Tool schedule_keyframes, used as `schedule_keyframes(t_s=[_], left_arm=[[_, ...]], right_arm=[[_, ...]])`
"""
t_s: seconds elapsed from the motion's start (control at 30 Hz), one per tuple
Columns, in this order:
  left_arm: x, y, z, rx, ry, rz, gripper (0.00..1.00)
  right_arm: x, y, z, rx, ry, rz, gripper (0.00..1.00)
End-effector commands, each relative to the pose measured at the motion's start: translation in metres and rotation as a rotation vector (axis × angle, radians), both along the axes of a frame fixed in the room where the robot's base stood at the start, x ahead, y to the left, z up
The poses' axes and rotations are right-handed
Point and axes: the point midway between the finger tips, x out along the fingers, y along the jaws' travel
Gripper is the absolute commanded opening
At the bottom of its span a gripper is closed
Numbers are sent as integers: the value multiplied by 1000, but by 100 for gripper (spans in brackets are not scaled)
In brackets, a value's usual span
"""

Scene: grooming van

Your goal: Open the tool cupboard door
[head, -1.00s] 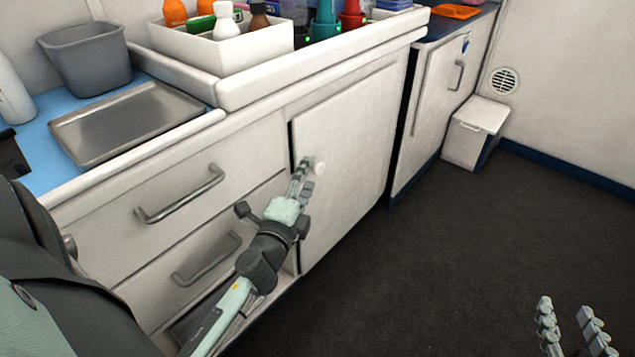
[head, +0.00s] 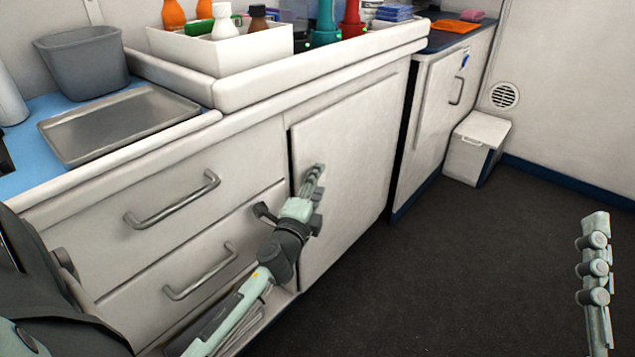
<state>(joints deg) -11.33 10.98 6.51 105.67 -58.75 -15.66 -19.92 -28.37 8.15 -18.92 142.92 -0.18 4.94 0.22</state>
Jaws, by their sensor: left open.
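The white cupboard door (head: 350,150) is in the middle of the head view, right of the drawers. It looks shut or nearly so, with a narrow dark line along its left edge. My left gripper (head: 314,180) is open, with its fingers at the upper left part of the door, where the small round pale knob (head: 319,167) is. The fingers mostly hide the knob, and I cannot tell whether they touch it. My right gripper (head: 595,262) is at the lower right, over the floor and away from the door. It shows edge-on, so its opening is hidden.
Two drawers with bar handles (head: 172,203) are left of the door. A metal tray (head: 118,120) and grey bin (head: 82,62) stand on the counter. Another cabinet (head: 440,110) and a white box (head: 478,150) are farther right. The dark floor (head: 440,270) is clear.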

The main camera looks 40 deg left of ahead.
Motion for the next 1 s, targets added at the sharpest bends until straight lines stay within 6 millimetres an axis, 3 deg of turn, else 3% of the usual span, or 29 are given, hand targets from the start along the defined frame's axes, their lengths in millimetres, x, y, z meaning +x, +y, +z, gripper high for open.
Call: schedule_keyframes(t_s=[0.33,0.7,1.0], left_arm=[[5,2,0,-1,1,1,47],[4,2,0,0,1,1,1],[5,-1,-1,-1,1,0,0]], right_arm=[[0,0,0,-1,2,0,37],[0,0,0,-1,2,0,37],[0,0,-1,-1,2,0,37]])
